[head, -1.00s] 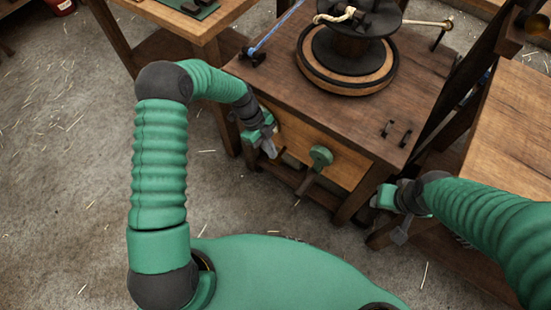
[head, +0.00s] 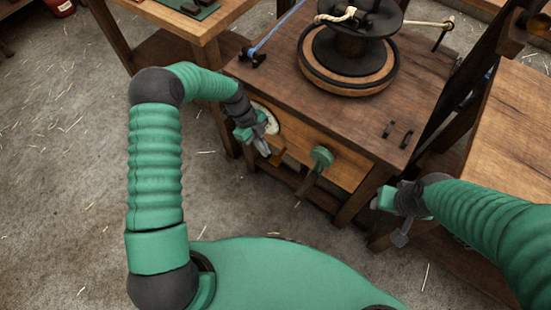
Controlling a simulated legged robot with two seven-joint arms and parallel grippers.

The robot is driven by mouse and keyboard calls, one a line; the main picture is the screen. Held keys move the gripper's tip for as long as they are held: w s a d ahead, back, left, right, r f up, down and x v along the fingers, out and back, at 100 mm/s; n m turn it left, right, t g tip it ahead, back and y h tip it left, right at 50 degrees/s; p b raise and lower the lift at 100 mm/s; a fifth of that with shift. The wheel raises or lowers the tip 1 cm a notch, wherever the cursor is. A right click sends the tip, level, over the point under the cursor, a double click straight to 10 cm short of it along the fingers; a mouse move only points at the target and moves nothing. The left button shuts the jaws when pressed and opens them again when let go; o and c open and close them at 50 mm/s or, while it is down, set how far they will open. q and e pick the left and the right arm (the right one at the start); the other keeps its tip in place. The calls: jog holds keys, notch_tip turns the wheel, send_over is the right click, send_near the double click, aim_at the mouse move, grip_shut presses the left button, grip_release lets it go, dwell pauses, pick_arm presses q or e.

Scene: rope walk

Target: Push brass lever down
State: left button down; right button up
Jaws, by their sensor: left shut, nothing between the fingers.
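My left gripper (head: 264,149) is shut and empty at the left part of the cabinet's front panel. A small brass-coloured piece (head: 277,158), likely the end of the brass lever, shows right beside its fingertips. I cannot tell whether they touch. The rest of the lever is hidden behind the gripper. A pale round plate (head: 270,117) on the panel shows just above the gripper, partly covered. My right gripper (head: 402,236) hangs to the right of the cabinet, away from the lever. Its fingers are too small and overlapped to read.
The wooden cabinet (head: 285,75) carries a dark spool (head: 348,46) with rope. A green knob (head: 321,156) with a downward handle sticks out of the front panel, right of the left gripper. A wooden bench (head: 520,125) stands at right.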

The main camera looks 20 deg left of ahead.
pick_arm(q)
jog(key=s+d+r+p, duration=0.2)
jog(key=s+p, duration=0.1)
jog(key=s, duration=0.4)
jog(key=s+d+r+p, duration=0.2)
jog(key=s+d+p, duration=0.1)
jog(key=s, duration=0.5)
jog(key=shift+r, duration=0.4)
jog(key=a+r+n+t+y, duration=0.1)
jog(key=a+r+n+y, duration=0.2)
jog(key=a+r+n, duration=0.35)
notch_tip(320, 180, up, 33)
jog(key=s+n+t+y+p, duration=0.1)
jog(key=n+t+p, duration=0.2)
jog(key=n+p, duration=1.2)
jog(key=shift+a+n+y+p, duration=0.3)
jog(key=shift+n+y+p, duration=0.1)
jog(key=shift+p, duration=3.1)
